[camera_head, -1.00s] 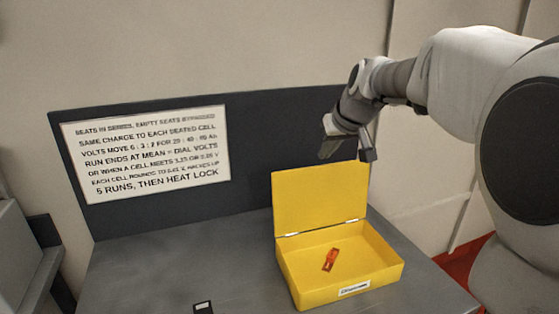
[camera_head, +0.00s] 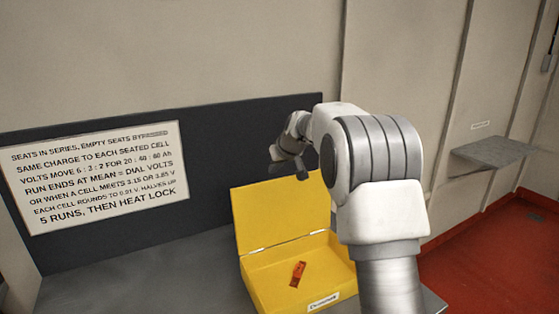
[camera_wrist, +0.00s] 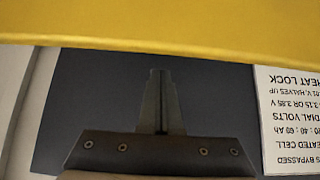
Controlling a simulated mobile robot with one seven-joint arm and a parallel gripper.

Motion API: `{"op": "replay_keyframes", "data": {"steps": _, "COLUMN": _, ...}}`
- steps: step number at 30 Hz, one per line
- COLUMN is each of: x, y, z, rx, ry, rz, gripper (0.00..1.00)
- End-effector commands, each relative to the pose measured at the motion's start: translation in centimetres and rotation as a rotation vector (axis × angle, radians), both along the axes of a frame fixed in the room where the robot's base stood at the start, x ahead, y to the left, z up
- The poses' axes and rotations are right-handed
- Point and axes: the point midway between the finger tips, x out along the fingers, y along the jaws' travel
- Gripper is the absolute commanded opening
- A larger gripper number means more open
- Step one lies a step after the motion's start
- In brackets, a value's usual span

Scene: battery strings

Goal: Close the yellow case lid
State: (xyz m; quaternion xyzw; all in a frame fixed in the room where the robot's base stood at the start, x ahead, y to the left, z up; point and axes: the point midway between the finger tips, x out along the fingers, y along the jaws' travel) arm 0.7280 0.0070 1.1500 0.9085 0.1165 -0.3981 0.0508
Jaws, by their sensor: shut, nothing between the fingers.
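The yellow case (camera_head: 318,300) sits on the grey bench with its lid (camera_head: 282,212) standing open, tilted slightly back on its hinges. A small orange-red item (camera_head: 298,273) lies inside the case. My gripper (camera_head: 288,170) is just above and seemingly behind the lid's top edge; I cannot tell if it touches. My arm hides the right end of the case. In the wrist view my gripper (camera_wrist: 158,75) is shut and empty. The yellow lid (camera_wrist: 160,22) spans the top of that view, close to the fingertips.
A dark back panel (camera_head: 215,130) with a printed sign (camera_head: 95,175) stands behind the case. The grey bench top (camera_head: 150,270) is clear left of the case. A small wall shelf (camera_head: 495,152) is at the right above a red floor (camera_head: 500,250).

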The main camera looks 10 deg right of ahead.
Motion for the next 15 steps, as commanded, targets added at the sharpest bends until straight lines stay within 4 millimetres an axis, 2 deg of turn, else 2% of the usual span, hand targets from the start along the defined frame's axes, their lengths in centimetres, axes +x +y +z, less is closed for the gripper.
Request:
{"op": "replay_keyframes", "data": {"steps": 2, "x": 0.9, "y": 0.3, "z": -1.1, "rx": -0.001, "ry": 0.001, "rz": 0.001, "gripper": 0.0}}
{"op": "replay_keyframes", "data": {"steps": 3, "x": 0.1, "y": -0.1, "z": -0.8, "rx": 0.0, "ry": -0.002, "rz": -0.002, "gripper": 0.0}}
{"op": "replay_keyframes", "data": {"steps": 9, "x": -2.1, "y": -0.6, "z": -1.0, "rx": 0.0, "ry": 0.0, "rz": -0.003, "gripper": 0.0}}
{"op": "replay_keyframes", "data": {"steps": 15, "x": -3.0, "y": -0.8, "z": -1.1, "rx": 0.0, "ry": -0.001, "rz": -0.001, "gripper": 0.0}}
